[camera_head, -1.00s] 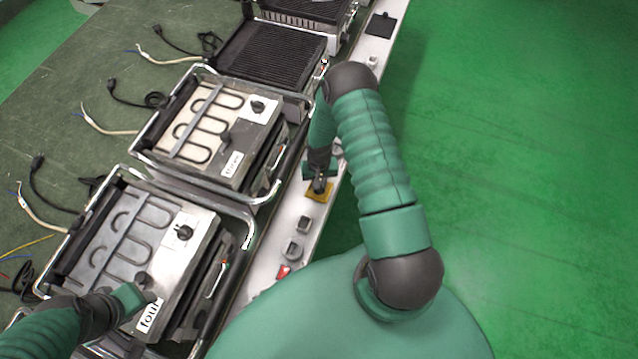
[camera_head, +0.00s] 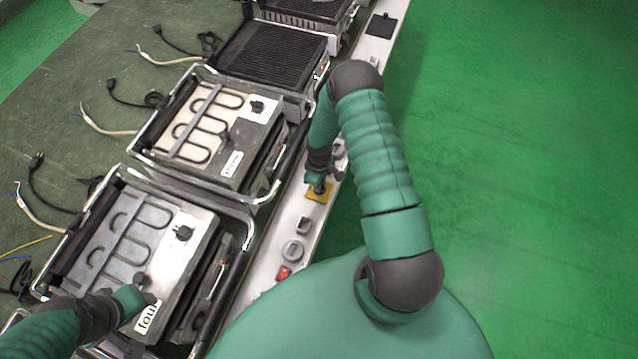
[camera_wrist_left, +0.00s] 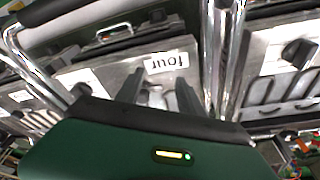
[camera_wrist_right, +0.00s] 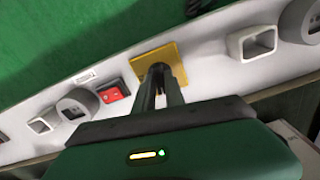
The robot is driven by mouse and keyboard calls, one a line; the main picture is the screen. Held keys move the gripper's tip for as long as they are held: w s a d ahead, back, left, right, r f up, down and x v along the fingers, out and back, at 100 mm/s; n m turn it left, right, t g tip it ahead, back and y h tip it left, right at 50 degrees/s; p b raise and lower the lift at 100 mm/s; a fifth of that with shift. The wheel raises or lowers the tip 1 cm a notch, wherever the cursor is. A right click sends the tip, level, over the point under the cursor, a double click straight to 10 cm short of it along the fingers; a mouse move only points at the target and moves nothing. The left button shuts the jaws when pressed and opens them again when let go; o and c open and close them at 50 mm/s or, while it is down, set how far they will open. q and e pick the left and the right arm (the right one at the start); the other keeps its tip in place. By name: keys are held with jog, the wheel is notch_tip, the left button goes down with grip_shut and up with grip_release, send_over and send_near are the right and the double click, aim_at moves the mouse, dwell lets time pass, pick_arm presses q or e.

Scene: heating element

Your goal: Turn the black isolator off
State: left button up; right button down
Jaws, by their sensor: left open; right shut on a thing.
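The black isolator (camera_wrist_right: 156,71) is a dark knob on a yellow plate (camera_wrist_right: 178,66) on the white panel. In the head view the yellow plate (camera_head: 320,193) shows below my right gripper (camera_head: 317,182), which covers most of the knob. In the right wrist view my right gripper (camera_wrist_right: 160,90) has its fingers close together around the knob, shut on it. My left gripper (camera_head: 140,292) is over the nearest grill, beside its label marked "four". In the left wrist view my left gripper (camera_wrist_left: 157,92) has its fingers apart, with a grey part of the grill between them.
The white panel (camera_head: 268,262) also carries a red switch (camera_head: 283,272), a grey round socket (camera_head: 292,250) and a square socket (camera_head: 304,225). Grills with metal frames (camera_head: 222,132) stand close along its left. Open green floor lies to the right.

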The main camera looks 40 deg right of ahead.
jog(key=shift+w+d+r+n, duration=0.15)
jog(key=shift+n, duration=0.75)
jog(key=c, duration=1.6)
grip_release()
jog(key=shift+o, duration=1)
pick_arm(q)
jog(key=shift+r, duration=0.15)
pick_arm(e)
notch_tip(320, 180, up, 7)
jog(key=shift+r, duration=0.15)
